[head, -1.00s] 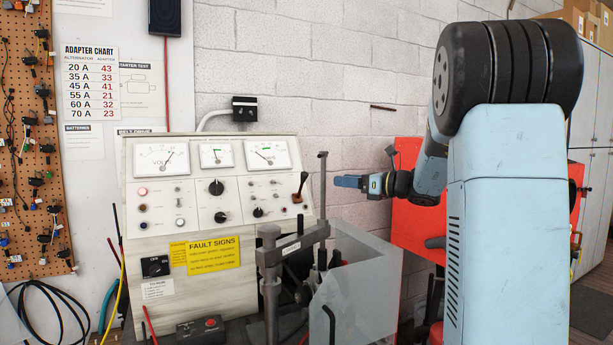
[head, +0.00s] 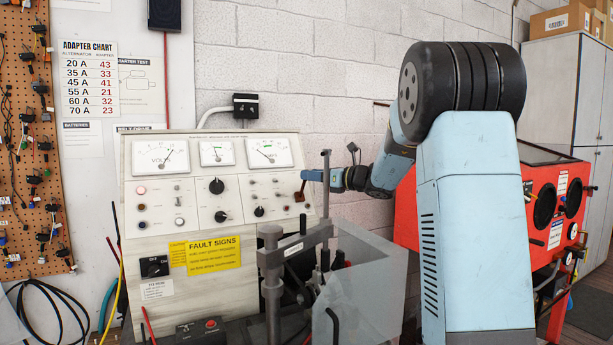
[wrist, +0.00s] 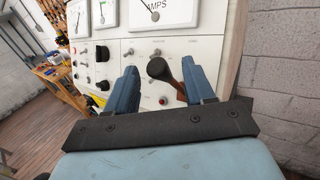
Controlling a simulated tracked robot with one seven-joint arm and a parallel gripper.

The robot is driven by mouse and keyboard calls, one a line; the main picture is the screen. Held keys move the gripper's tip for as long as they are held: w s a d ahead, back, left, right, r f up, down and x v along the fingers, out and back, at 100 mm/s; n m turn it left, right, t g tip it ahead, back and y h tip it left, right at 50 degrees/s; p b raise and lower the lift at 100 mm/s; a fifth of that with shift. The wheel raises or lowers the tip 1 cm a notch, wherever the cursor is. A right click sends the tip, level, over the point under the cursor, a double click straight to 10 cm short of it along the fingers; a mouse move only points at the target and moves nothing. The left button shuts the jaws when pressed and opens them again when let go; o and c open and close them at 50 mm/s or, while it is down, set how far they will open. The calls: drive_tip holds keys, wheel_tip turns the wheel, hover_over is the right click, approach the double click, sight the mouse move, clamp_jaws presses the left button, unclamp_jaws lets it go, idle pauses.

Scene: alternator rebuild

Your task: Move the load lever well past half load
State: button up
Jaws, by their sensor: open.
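The load lever (head: 300,194) has a dark knob on a brown arm and sits at the right end of the white test panel. My gripper (head: 312,175) is at that end of the panel, beside the lever. In the wrist view my gripper (wrist: 159,72) is open, with two blue fingers apart. The lever (wrist: 159,70) shows between them, its knob near the middle and its brown arm close to the right finger. I cannot tell whether that finger touches it. My gripper partly hides the lever in the head view.
The panel (head: 148,215) carries three meters, knobs and a yellow fault-signs label (head: 213,256). An upright metal post (head: 325,200) and a clamp arm (head: 290,247) stand in front of its right side. A clear guard (head: 370,290) and a red cabinet (head: 535,250) lie to the right.

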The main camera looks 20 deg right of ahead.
drive_tip(key=shift+x, duration=1.4)
clamp_jaws()
